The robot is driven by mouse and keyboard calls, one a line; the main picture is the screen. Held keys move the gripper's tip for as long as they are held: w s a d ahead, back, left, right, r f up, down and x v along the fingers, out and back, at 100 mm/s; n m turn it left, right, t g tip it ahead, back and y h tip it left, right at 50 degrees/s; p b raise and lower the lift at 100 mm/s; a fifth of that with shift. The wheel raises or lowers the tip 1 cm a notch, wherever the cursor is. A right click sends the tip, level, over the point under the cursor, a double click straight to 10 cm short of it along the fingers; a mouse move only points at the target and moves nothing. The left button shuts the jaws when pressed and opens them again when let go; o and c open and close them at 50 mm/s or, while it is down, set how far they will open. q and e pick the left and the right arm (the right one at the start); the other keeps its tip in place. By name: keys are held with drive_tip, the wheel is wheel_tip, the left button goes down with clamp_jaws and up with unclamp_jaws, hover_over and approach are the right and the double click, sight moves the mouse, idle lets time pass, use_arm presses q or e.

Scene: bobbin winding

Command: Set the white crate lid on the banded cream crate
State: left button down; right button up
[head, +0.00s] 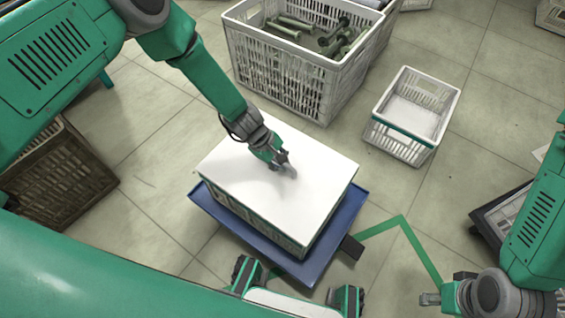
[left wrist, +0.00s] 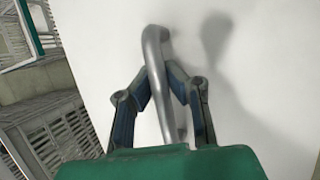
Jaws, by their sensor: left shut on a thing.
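The white lid (head: 312,185) lies flat over a cream slatted crate (head: 262,226) on a blue platform; I cannot tell whether it is fully seated. A thin green band shows along that crate's upper edge. My left gripper (head: 283,162) is shut on the lid's grey handle (head: 290,172). In the left wrist view, the fingers (left wrist: 160,85) close around the bent handle (left wrist: 156,55) above the white lid (left wrist: 255,70). A smaller cream crate (head: 418,149) with a dark green band stands open on the floor at right. My right gripper (head: 430,298) is at the lower right, away from the lid.
The blue platform (head: 335,232) juts out around the crate. A large white crate (head: 265,72) with several bobbins stands behind. A brown crate (head: 60,185) is at left and a dark crate (head: 487,228) at right. Tiled floor is clear between the lid and the smaller crate.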

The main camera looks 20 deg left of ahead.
use_arm(q)
drive_tip(key=c, duration=1.6)
unclamp_jaws()
drive_tip(key=shift+r, duration=0.1)
drive_tip(key=shift+a+r, duration=0.25)
drive_tip(key=shift+r, duration=0.05)
drive_tip(key=v, duration=1.1)
